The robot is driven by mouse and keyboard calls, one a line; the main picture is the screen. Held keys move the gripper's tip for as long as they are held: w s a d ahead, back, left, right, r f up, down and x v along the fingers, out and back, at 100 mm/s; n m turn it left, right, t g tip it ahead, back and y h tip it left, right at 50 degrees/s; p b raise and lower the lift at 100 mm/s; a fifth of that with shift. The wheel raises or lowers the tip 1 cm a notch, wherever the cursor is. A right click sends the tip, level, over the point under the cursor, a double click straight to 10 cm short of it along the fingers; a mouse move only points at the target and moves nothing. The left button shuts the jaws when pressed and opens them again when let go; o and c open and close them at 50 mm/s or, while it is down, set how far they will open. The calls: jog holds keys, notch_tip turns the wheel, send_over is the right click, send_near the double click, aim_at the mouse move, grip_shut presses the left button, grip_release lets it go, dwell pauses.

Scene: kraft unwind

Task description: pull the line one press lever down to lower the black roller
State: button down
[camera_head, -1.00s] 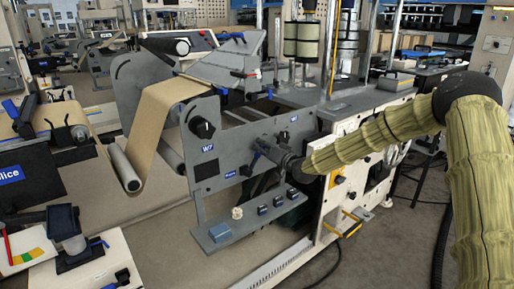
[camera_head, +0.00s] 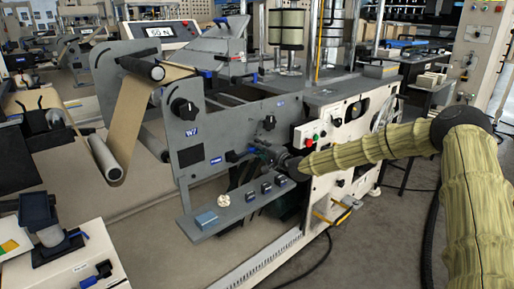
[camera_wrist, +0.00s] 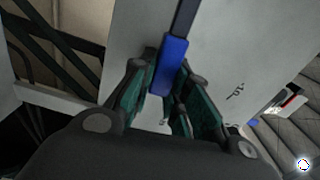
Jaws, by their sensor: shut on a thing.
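A white control box with red and green buttons (camera_head: 311,138) is just right of my gripper. Open floor lies at the lower right.

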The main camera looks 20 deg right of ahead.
jog(key=shift+d+f+m+b, duration=0.15)
jog(key=shift+f+m+b, duration=0.15)
jog(key=shift+f+m, duration=0.35)
jog(key=shift+f, duration=0.1)
jog(key=c, duration=1.4)
grip_release()
jog(key=shift+o, duration=0.2)
jog(key=v, duration=1.2)
